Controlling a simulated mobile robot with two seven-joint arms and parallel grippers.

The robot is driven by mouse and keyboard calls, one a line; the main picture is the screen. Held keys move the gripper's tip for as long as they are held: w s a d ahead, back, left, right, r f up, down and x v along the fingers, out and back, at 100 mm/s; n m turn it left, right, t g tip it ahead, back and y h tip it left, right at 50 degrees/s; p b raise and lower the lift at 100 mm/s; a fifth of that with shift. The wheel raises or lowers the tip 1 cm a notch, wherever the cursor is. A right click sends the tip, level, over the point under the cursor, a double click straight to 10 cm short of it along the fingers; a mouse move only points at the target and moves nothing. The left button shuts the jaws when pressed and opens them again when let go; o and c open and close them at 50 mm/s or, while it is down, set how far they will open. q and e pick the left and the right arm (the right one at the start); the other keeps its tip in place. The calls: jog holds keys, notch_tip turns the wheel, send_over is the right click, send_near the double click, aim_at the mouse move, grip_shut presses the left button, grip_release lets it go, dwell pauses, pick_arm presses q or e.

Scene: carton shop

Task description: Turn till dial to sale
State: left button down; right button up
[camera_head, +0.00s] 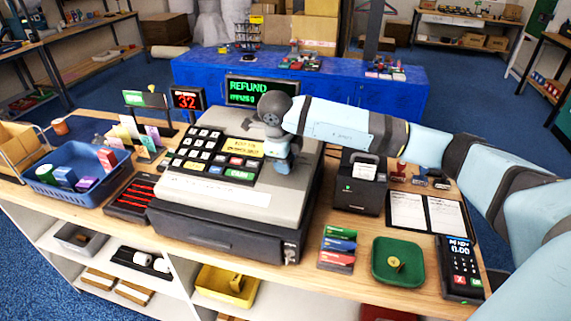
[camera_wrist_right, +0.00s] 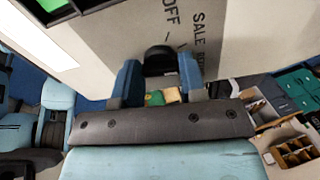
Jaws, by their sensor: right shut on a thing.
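The till (camera_head: 235,195) stands on the wooden counter, a grey machine with black keys. Its green display (camera_head: 260,92) reads REFUND. My left gripper is out of view.
A blue bin (camera_head: 50,185) of small boxes stands left of the till. A receipt printer (camera_head: 360,185), a green tray (camera_head: 397,278) and a card reader (camera_head: 460,268) stand on its right. A blue-covered table (camera_head: 200,75) is behind.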

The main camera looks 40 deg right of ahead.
jog(key=shift+f+n+b, duration=0.15)
jog(key=shift+n+b, duration=0.65)
jog(key=shift+n, duration=0.4)
jog(key=shift+n+b, duration=0.7)
jog(key=shift+n, duration=0.4)
jog(key=o, duration=0.9)
jog(key=shift+a+r, duration=0.1)
jog(key=shift+r, duration=0.15)
jog(key=shift+b+v, duration=0.4)
jog(key=shift+v, duration=6.4)
